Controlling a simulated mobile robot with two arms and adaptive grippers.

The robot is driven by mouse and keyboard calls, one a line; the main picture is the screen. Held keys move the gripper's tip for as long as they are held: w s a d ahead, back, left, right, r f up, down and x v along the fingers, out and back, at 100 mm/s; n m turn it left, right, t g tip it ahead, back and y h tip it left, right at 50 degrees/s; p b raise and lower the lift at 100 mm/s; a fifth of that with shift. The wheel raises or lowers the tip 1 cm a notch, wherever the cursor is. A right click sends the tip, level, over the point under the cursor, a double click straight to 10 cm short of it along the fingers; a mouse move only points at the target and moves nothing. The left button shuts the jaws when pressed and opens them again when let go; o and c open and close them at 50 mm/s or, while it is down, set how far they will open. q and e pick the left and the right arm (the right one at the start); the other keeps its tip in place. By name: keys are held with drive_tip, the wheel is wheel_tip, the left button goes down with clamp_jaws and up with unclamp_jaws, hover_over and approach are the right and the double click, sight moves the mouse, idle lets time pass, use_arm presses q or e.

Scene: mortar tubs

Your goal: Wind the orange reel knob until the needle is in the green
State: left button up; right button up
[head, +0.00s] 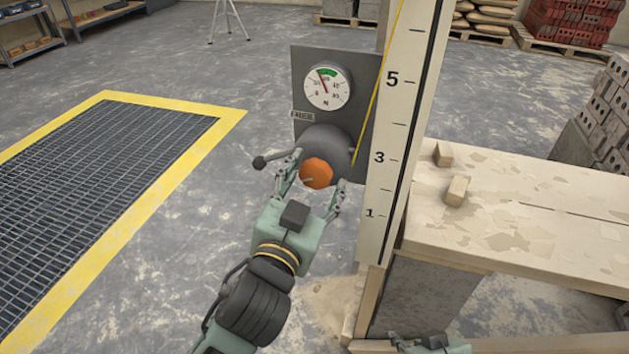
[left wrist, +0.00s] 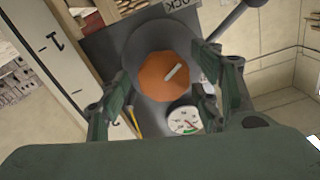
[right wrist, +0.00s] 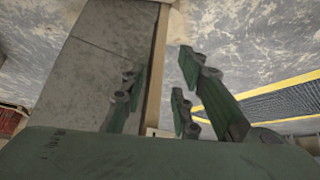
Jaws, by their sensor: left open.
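The orange reel knob (head: 316,173) sits on the front of a dark round reel drum (head: 328,143) on a grey panel. My left gripper (head: 318,168) is open, with one finger on each side of the knob; contact is not clear. In the left wrist view the orange knob (left wrist: 168,76), with a pale mark, lies between the fingers. The round white gauge (head: 327,88) is above the drum. Its red needle points up and slightly left, close to the left end of the green band; exact overlap is hard to tell. My right gripper (right wrist: 163,65) is open and empty.
A lever with a dark ball end (head: 259,162) sticks out left of the drum. A tall numbered scale board (head: 397,120) with a yellow line stands right of the panel. A plank-topped bench (head: 540,235) with two small blocks is at right. A yellow-edged floor grate (head: 100,160) lies left.

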use_arm(q)
drive_tip(key=shift+w, duration=0.15)
use_arm(e)
drive_tip(key=shift+w, duration=0.1)
use_arm(q)
drive_tip(key=shift+c, duration=0.7)
drive_tip(key=c, duration=0.9)
drive_tip(key=shift+c, duration=0.4)
use_arm(e)
drive_tip(key=shift+r, duration=0.15)
use_arm(q)
drive_tip(key=m+p, duration=0.1)
drive_tip(key=p, duration=0.1)
drive_tip(key=m+p, duration=0.1)
drive_tip(key=p, duration=0.1)
drive_tip(key=shift+r+m, duration=0.25)
drive_tip(key=shift+m, duration=0.05)
use_arm(e)
drive_tip(key=s+d+f+g, duration=0.1)
drive_tip(key=s+d+g, duration=0.15)
drive_tip(key=s, duration=0.35)
use_arm(q)
drive_tip(key=shift+f+m+p, duration=0.45)
drive_tip(key=shift+m+p, duration=0.3)
drive_tip(key=shift+m, duration=0.35)
use_arm(e)
wheel_tip(320, 180, down, 7)
drive_tip(key=a+g, duration=0.1)
drive_tip(key=shift+w+h, duration=0.4)
drive_tip(key=shift+w, duration=0.05)
